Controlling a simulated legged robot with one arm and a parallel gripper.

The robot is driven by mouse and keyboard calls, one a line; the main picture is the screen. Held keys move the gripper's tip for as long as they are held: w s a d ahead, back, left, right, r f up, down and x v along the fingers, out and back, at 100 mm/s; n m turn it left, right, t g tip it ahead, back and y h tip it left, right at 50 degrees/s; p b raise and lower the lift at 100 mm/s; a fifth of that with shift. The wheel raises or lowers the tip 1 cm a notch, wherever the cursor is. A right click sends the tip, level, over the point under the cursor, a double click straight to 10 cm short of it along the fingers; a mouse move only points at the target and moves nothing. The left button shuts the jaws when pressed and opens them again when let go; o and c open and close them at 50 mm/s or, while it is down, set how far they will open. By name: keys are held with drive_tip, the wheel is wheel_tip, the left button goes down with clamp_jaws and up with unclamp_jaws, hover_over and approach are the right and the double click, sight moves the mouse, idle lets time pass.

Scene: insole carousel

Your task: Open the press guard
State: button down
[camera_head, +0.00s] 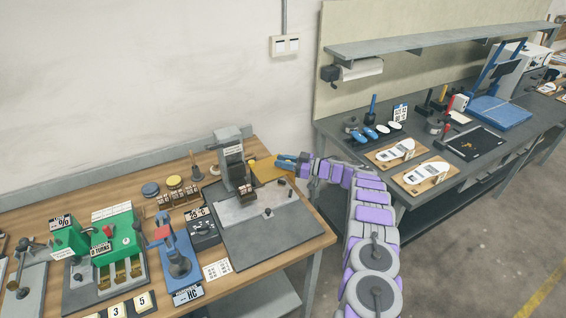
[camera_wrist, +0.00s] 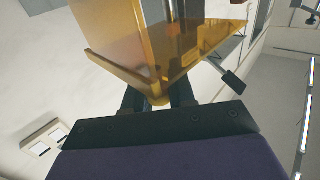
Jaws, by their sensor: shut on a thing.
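The grey press (camera_head: 231,158) stands upright on a dark base plate (camera_head: 262,240) at the right end of the wooden bench. Its amber see-through guard (camera_head: 264,172) shows at the press's right side, and it fills the upper middle of the wrist view (camera_wrist: 120,45) as angled panels. My gripper (camera_head: 281,161) reaches in from the right and is at the guard's far right edge. In the wrist view my gripper (camera_wrist: 160,98) is shut on the guard's lower corner. The exact contact is partly hidden by the guard. A dark lever end (camera_wrist: 233,81) on a metal rod is beside the guard.
A blue hand press (camera_head: 178,262), a black box (camera_head: 203,232) and a green device (camera_head: 117,237) stand left of the press. A second dark bench (camera_head: 460,185) with shoe-shaped pieces is at the right. Open floor lies at the lower right.

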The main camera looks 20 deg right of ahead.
drive_tip(key=c, duration=1)
unclamp_jaws()
drive_tip(key=p+v, duration=0.2)
drive_tip(key=v, duration=1.5)
drive_tip(key=shift+s+d+f, duration=0.1)
drive_tip(key=shift+s+d, duration=0.05)
drive_tip(key=shift+d, duration=0.05)
